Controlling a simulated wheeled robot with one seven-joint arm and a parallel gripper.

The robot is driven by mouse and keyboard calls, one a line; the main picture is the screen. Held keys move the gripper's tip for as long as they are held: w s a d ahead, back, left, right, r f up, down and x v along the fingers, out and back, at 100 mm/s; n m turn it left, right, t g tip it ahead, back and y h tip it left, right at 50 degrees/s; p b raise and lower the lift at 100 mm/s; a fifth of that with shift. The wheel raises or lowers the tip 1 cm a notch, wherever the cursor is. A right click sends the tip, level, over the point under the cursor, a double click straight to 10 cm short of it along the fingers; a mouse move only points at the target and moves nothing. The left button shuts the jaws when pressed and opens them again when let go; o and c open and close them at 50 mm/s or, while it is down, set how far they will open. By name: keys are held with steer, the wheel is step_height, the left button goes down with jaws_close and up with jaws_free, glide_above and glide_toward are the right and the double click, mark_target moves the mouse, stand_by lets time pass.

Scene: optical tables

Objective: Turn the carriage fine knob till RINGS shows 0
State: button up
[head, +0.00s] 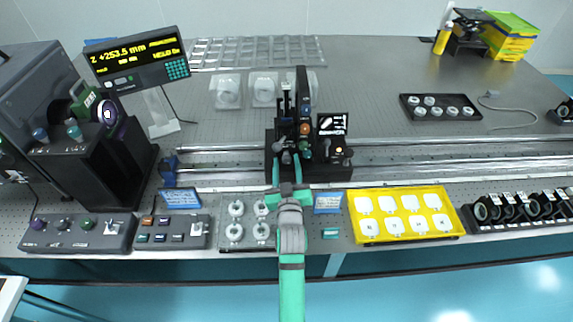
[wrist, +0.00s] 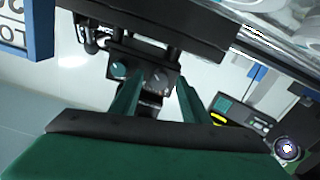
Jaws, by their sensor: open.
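The carriage (head: 310,172) is a black block with a tall post and several small knobs, standing on the rails in the middle of the head view. My gripper (head: 287,170) reaches its lower front from the near side. In the wrist view my gripper (wrist: 158,92) has its two green fingers apart. A grey knob (wrist: 158,77) on a dark block shows between and beyond the fingers; I cannot tell whether they touch it. A teal knob (wrist: 118,70) is left of it. Which knob is the fine one is not readable. The readout (head: 137,58) shows Z +253.5 mm; I cannot read a RINGS value.
A small screen (head: 332,123) with a bright streak stands at the carriage's right. The rails (head: 420,164) run across the table. A yellow tray (head: 406,240) and a grey plate with round parts (head: 248,244) flank my arm. Control boxes (head: 172,240) lie at left.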

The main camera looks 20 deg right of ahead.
steer(key=v, duration=0.9)
steer(key=shift+a, duration=0.1)
steer(key=shift+s, duration=0.85)
steer(key=shift+a, duration=0.25)
steer(key=shift+d, duration=0.1)
